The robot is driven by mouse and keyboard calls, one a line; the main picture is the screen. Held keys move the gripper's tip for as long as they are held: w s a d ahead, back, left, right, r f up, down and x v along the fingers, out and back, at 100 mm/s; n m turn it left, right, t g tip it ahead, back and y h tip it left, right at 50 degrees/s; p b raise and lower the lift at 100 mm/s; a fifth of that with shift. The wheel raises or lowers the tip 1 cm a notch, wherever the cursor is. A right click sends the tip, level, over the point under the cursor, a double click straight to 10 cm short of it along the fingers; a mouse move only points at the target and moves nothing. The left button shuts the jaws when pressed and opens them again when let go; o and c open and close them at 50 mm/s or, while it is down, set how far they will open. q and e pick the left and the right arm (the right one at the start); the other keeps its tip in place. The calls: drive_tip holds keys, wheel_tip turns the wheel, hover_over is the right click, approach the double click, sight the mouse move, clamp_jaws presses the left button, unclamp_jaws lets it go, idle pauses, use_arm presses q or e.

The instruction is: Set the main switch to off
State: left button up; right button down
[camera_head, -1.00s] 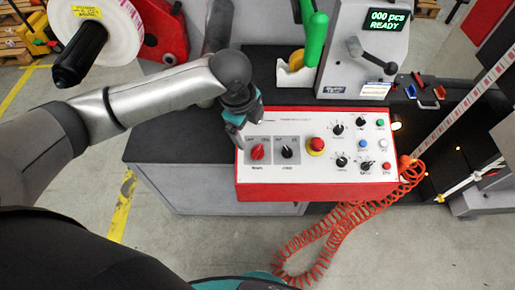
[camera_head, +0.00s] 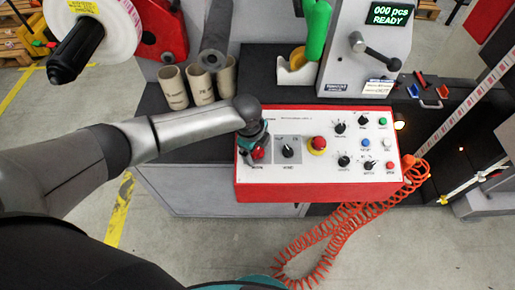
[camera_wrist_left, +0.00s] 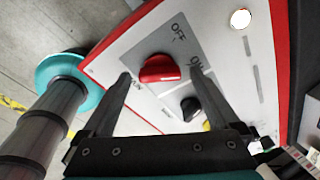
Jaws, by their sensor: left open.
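The main switch is a red rotary knob (camera_head: 258,153) on a grey plate at the left end of the red-framed white control panel (camera_head: 330,131). In the left wrist view the knob (camera_wrist_left: 160,69) shows between my two fingers, with OFF and ON lettering beside it. I cannot tell for sure which mark it points at. My left gripper (camera_head: 252,147) is open and down over the knob from the left. Its fingers (camera_wrist_left: 160,77) are on either side of the knob, apart from it as far as I see. My right gripper is not in view.
A black knob (camera_head: 288,151) sits just right of the switch, then a red emergency button (camera_head: 318,145). Smaller knobs and coloured buttons fill the right side. An orange coiled cable (camera_head: 330,238) hangs in front. Cardboard tubes (camera_head: 200,84) stand behind the panel.

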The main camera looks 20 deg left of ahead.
use_arm(q)
drive_tip(key=shift+c, duration=0.2)
drive_tip(key=c, duration=1.3)
drive_tip(key=shift+c, duration=0.2)
drive_tip(key=shift+n+p, duration=0.9)
drive_tip(key=shift+p, duration=0.05)
drive_tip(key=n+p, duration=0.2)
drive_tip(key=n, duration=0.1)
drive_tip(key=shift+r+t+p, duration=0.1)
drive_tip(key=shift+t+p, duration=0.2)
drive_tip(key=shift+p, duration=0.05)
drive_tip(key=n+p, duration=0.2)
drive_tip(key=n, duration=0.2)
drive_tip(key=shift+n+p, duration=0.3)
drive_tip(key=shift+n+t+y+p, duration=0.35)
drive_tip(key=shift+n+p, duration=0.2)
drive_tip(key=shift+n, duration=0.65)
drive_tip(key=shift+f, duration=0.2)
